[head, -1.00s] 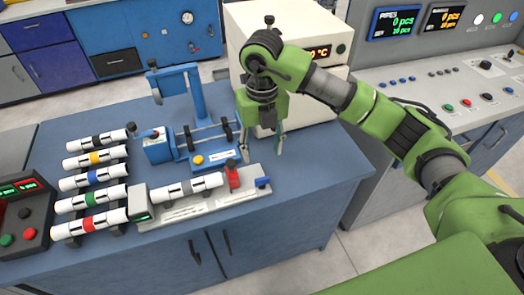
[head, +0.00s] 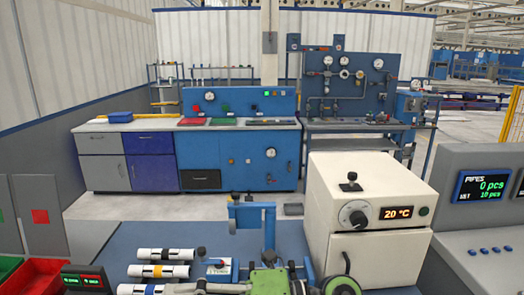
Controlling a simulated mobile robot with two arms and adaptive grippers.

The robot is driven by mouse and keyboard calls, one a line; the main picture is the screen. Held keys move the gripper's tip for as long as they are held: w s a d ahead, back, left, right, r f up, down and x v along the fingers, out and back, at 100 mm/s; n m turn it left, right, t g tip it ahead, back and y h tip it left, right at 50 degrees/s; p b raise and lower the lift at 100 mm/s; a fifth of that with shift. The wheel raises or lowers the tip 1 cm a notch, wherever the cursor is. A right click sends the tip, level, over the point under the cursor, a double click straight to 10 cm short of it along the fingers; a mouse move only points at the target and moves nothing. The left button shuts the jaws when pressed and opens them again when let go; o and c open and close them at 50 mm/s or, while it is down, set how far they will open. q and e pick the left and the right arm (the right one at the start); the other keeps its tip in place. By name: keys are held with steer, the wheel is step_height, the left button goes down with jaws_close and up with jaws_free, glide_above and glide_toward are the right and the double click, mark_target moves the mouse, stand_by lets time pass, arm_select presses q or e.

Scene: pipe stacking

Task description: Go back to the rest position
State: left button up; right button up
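White pipes lie on the blue bench at the bottom left: one with a black band (head: 166,254), one with a yellow band (head: 158,271), and one with a blue band (head: 148,290) cut by the lower edge. Green parts of my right arm (head: 268,281) show at the bottom edge, in front of a blue bench fixture (head: 252,213). The fingertips of my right gripper cannot be made out clearly, so its opening is unclear. My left gripper is out of view.
A white oven (head: 365,222) reading 20 °C stands right of the arm. A control console (head: 490,215) is at the far right. A floor gap separates the bench from rear cabinets (head: 130,155).

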steer(key=w+d+r+m+t+y, duration=0.3)
steer(key=w+r+m+t+y, duration=0.1)
steer(key=r+m+t, duration=0.35)
steer(key=w+d+r+m+t+h, duration=0.1)
steer(key=w+d+m+t+h, duration=0.45)
steer(key=d+m+t, duration=0.45)
steer(key=w+d+f+m+h, duration=0.2)
steer(key=d+f+m+h, duration=1.3)
steer(key=f, duration=0.3)
steer(key=s+d+f+m+g+h, duration=0.1)
steer(key=s+d+f+g, duration=0.15)
steer(key=s+f, duration=0.35)
steer(key=s+d+f+m+g+h, duration=0.15)
steer(key=s+f+g, duration=0.25)
steer(key=f, duration=0.4)
steer(key=s+f+g+y, duration=0.1)
steer(key=s+f+g, duration=0.25)
steer(key=s, duration=0.45)
steer(key=s+f+g+y, duration=0.1)
steer(key=s+f+g, duration=0.2)
steer(key=s+f, duration=0.35)
steer(key=s+f+g, duration=0.1)
steer(key=s+f, duration=0.2)
steer(key=f, duration=2)
steer(key=s+d+f, duration=0.2)
steer(key=s+f, duration=0.6)
steer(key=s+d+f+g, duration=0.1)
steer(key=s+d+f, duration=0.1)
steer(key=s+f, duration=0.7)
steer(key=shift+s+f, duration=0.3)
